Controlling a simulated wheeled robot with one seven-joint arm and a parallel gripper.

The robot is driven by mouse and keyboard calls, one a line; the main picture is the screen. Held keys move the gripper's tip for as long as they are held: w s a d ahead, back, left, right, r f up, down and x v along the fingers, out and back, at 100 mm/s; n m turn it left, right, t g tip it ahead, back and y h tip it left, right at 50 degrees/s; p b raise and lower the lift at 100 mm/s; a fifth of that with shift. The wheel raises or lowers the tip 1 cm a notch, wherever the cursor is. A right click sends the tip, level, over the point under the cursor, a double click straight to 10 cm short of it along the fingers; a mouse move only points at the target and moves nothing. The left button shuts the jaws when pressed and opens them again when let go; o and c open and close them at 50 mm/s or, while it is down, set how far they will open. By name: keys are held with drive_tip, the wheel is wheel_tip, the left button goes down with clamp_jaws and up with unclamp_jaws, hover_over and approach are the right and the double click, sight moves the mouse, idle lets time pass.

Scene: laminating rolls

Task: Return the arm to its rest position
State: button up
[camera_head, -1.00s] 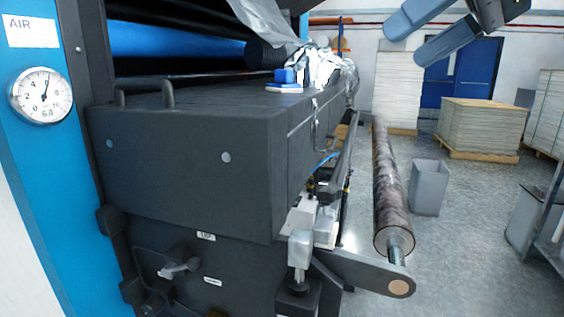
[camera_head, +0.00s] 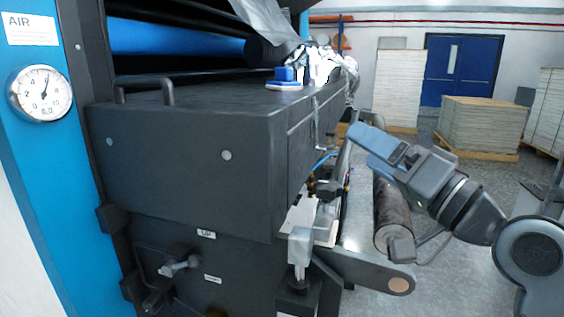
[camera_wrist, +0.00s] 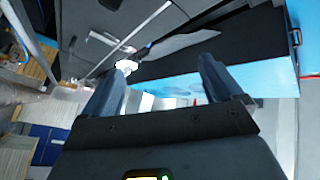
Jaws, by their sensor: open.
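My gripper (camera_head: 368,146) is right of the middle in the head view, at the right side of the dark laminating machine (camera_head: 190,165). Its blue-grey fingers point up and to the left. The arm comes in from the right edge. In the wrist view my gripper (camera_wrist: 160,82) shows two fingers spread wide apart with nothing held between them.
A blue block with a white base (camera_head: 285,79) lies on the machine top beside crumpled clear film (camera_head: 325,66). Paper stacks (camera_head: 480,125) on pallets stand behind, near a blue door (camera_head: 462,68). A metal arm (camera_head: 370,272) juts out low. Grey floor is partly clear.

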drive_tip(key=s+d+f+m+t+h, duration=0.1)
drive_tip(key=s+f+m+h, duration=0.3)
drive_tip(key=s+f, duration=0.65)
drive_tip(key=s+d+f+m+h, duration=0.2)
drive_tip(key=s+f+h, duration=0.5)
drive_tip(key=f, duration=0.6)
drive_tip(key=s+d+f+n+g, duration=0.1)
drive_tip(key=s+d+n, duration=0.1)
drive_tip(key=s, duration=1.1)
drive_tip(key=s+d+f+n+g+h, duration=0.1)
drive_tip(key=s+n, duration=0.3)
drive_tip(key=s, duration=0.9)
drive_tip(key=shift+d+f+n+g, duration=0.3)
drive_tip(key=shift+d+f+g, duration=0.1)
drive_tip(key=shift+d+f, duration=0.4)
drive_tip(key=shift+r, duration=0.1)
